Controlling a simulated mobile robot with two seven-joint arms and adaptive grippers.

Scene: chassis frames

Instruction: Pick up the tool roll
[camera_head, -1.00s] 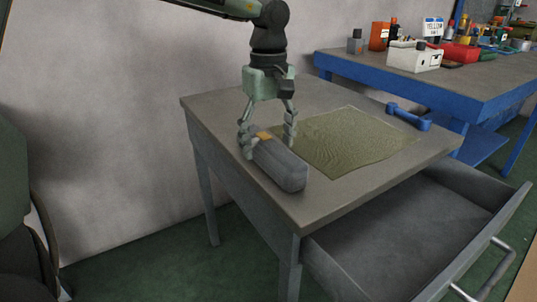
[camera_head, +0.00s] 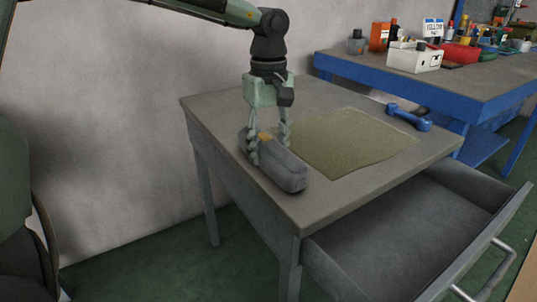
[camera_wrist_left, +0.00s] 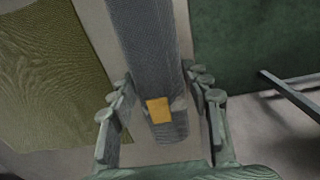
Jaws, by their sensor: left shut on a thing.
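The tool roll (camera_head: 279,169) is a dark grey roll with an orange patch, lying on the near left edge of the grey table (camera_head: 225,104). My left gripper (camera_head: 268,150) points down over it, its two fingers closed on the roll's sides near the orange patch. In the left wrist view the roll (camera_wrist_left: 146,55) runs between the fingers, and the gripper (camera_wrist_left: 160,112) straddles the patched end. The roll appears still on the tabletop. My right gripper is not in view.
An olive mat (camera_head: 350,143) lies beside the roll. The table's drawer (camera_head: 400,240) is open at the front. A blue workbench (camera_head: 440,85) with boxes and bottles stands behind.

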